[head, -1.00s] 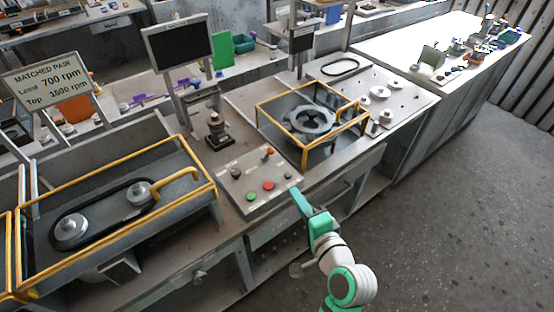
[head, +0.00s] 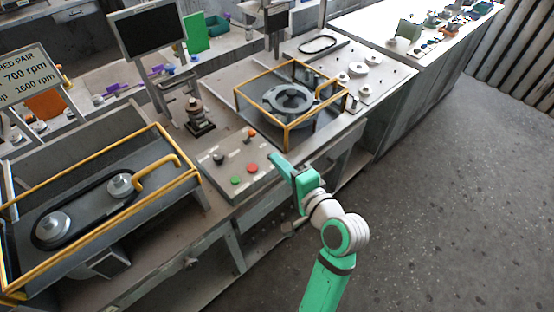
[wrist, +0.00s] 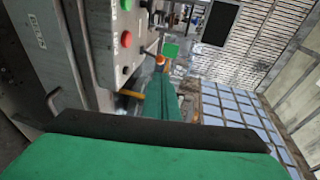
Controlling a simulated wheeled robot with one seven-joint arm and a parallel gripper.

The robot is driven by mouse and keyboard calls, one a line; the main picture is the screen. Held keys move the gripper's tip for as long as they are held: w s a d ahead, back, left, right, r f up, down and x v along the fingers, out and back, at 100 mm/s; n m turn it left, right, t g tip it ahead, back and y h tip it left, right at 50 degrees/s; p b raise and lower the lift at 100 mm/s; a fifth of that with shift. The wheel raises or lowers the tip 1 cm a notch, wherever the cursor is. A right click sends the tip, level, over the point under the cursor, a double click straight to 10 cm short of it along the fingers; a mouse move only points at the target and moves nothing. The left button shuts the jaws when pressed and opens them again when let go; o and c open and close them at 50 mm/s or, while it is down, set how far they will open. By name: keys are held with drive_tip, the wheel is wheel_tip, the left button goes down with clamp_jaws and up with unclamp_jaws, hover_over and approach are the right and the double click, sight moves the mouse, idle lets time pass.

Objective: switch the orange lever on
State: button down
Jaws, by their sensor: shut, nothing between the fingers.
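The orange lever (head: 251,132) is a short stick with an orange knob at the back right of a grey control box (head: 206,172). In the wrist view its orange knob (wrist: 160,60) shows just beyond my fingertips. My gripper (head: 273,157) is shut and empty, to the right of the box and a little nearer than the lever. In the wrist view my gripper (wrist: 160,76) overlaps the line of sight near the knob; I cannot tell whether they touch. The lever's lower part is hard to make out.
The box also carries a red button (head: 252,169), a green button (head: 236,181) and a dark knob (head: 218,158). A yellow-railed blower housing (head: 288,98) stands behind right. A yellow-railed belt bay (head: 90,240) lies left. Open floor (head: 440,190) is at right.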

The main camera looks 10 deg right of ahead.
sight(253, 135)
drive_tip(key=x, duration=1.1)
drive_tip(key=shift+w+a, duration=0.1)
drive_tip(key=shift+w, duration=0.15)
drive_tip(key=shift+a, duration=0.1)
